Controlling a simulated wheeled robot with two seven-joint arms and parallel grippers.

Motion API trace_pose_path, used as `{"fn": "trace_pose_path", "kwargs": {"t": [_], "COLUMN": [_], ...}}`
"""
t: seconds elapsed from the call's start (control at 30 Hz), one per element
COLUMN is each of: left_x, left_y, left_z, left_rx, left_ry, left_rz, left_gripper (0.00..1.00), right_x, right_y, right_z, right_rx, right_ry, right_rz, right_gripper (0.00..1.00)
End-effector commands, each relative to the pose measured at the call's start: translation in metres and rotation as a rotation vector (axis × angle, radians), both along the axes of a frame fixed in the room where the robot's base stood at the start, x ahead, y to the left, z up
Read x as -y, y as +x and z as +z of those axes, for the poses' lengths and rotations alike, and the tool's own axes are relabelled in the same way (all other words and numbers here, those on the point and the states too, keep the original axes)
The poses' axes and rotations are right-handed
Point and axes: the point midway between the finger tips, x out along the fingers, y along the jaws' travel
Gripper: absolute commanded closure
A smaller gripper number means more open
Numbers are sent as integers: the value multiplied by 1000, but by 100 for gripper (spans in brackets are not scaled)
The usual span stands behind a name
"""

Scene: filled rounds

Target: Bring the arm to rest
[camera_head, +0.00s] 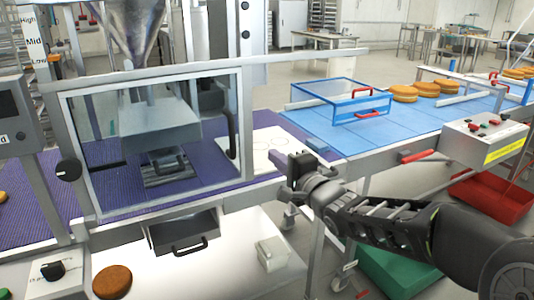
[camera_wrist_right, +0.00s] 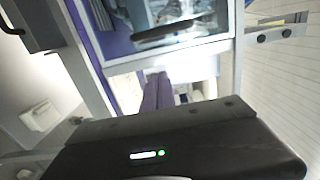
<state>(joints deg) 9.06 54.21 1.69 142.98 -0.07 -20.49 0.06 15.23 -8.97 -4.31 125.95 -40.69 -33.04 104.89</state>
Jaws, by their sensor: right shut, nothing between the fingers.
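My right arm comes in from the right in the head view. Its gripper (camera_head: 299,183) hangs in front of the purple conveyor's right end, near the gap to the blue conveyor. It is shut and holds nothing. My left gripper is not in view.
A clear-windowed machine (camera_head: 155,140) stands over the purple conveyor (camera_head: 30,215) at left. The blue conveyor (camera_head: 375,138) carries a blue-framed guard (camera_head: 342,98) and several round patties (camera_head: 404,94). A red crate (camera_head: 490,200) and green crate (camera_head: 400,275) stand below. A brown round (camera_head: 112,282) lies lower left.

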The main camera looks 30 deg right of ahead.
Motion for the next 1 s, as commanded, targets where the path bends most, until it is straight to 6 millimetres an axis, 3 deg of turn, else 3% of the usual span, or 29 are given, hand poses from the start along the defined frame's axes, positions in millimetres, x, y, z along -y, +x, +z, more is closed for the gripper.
{"fn": "trace_pose_path", "kwargs": {"t": [0.2, 0.77, 1.0], "left_x": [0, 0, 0], "left_y": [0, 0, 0], "left_z": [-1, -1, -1], "left_rx": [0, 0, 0], "left_ry": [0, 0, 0], "left_rz": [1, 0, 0], "left_gripper": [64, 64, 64], "right_x": [0, 1, 4], "right_y": [-17, -18, -18], "right_z": [0, 0, -4], "right_rx": [1, 0, -11], "right_ry": [0, -7, -223], "right_rz": [0, 0, -15], "right_gripper": [100, 100, 100]}}
